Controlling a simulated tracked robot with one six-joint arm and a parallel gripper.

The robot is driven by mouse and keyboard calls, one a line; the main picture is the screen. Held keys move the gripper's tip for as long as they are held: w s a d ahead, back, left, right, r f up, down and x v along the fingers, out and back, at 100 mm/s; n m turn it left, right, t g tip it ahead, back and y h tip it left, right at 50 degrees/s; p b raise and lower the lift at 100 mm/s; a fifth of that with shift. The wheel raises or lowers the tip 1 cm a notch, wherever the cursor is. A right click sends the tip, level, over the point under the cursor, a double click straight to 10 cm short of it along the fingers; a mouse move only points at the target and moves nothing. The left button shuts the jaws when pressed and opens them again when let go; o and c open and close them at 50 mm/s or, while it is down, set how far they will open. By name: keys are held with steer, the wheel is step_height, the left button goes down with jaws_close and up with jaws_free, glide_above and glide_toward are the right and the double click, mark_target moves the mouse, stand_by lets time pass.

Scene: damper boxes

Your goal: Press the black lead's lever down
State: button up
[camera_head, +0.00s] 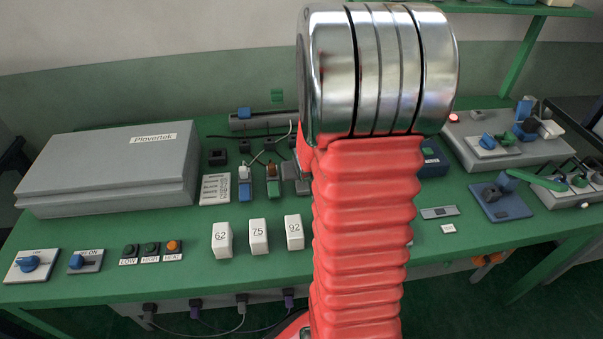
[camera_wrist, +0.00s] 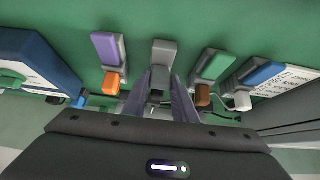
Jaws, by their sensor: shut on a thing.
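In the wrist view, my gripper (camera_wrist: 161,94) is shut on the dark plug of the black lead (camera_wrist: 160,78), with one finger on each side. Directly beyond it stands a grey lever (camera_wrist: 163,50) on a grey socket. The lead's plug sits up against this socket; how far it is inserted I cannot tell. In the head view my red arm hides the gripper and the lead. A grey socket (camera_head: 291,186) shows only partly beside the arm.
Beside the grey lever stand a purple lever (camera_wrist: 104,48) with an orange plug, a green lever (camera_wrist: 215,66) with a brown plug, and a blue lever (camera_wrist: 262,73) with a white plug. White blocks (camera_head: 258,236) stand in front. A grey box (camera_head: 110,170) is at left.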

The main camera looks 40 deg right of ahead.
steer(key=shift+s+a+f+t+h, duration=0.55)
steer(key=shift+t+h, duration=0.15)
steer(key=shift+t, duration=0.4)
steer(key=o, duration=1)
steer(key=shift+o, duration=0.2)
steer(key=shift+d+r, duration=0.1)
steer(key=shift+r, duration=0.05)
steer(key=shift+r, duration=0.45)
step_height(320, 180, up, 9)
steer(key=shift+f, duration=0.1)
